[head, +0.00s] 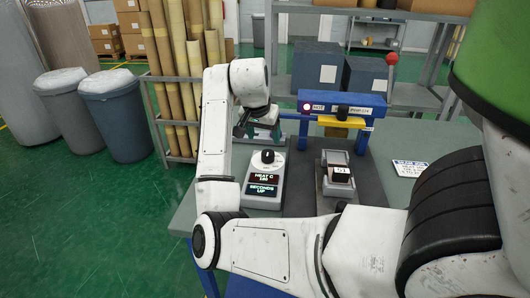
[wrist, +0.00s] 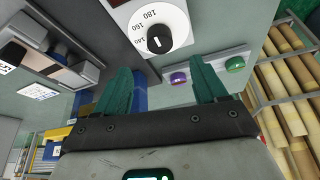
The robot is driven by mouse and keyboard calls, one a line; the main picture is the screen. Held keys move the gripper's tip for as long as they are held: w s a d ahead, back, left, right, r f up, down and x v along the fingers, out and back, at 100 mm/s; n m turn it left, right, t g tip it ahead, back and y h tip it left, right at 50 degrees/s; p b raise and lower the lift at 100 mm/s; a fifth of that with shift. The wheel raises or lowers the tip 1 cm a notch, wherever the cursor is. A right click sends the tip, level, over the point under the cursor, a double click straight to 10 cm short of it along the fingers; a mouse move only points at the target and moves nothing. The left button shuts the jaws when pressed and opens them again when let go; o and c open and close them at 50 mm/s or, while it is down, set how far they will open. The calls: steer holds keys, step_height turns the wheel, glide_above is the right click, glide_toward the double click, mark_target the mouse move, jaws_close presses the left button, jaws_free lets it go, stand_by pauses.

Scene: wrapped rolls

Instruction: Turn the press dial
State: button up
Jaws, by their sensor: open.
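The press dial (head: 267,156) is a white disc with a black knob on top of a pale control box (head: 263,198). My gripper (head: 261,133) is open and empty, above and behind the dial in the head view. In the wrist view my gripper (wrist: 162,78) has its teal fingers apart, with the knob beyond their tips, untouched.
The blue press frame (head: 342,101) stands right of the gripper, with a small grey block fixture (head: 337,178) before it. A purple button (wrist: 178,78) and a green button (wrist: 234,63) sit on a strip near the fingers. Wrapped rolls (head: 168,80) stand in a rack behind left.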

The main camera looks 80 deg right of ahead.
mark_target(268, 153)
steer(key=x, duration=1)
steer(key=shift+r, duration=0.1)
steer(key=c, duration=1.1)
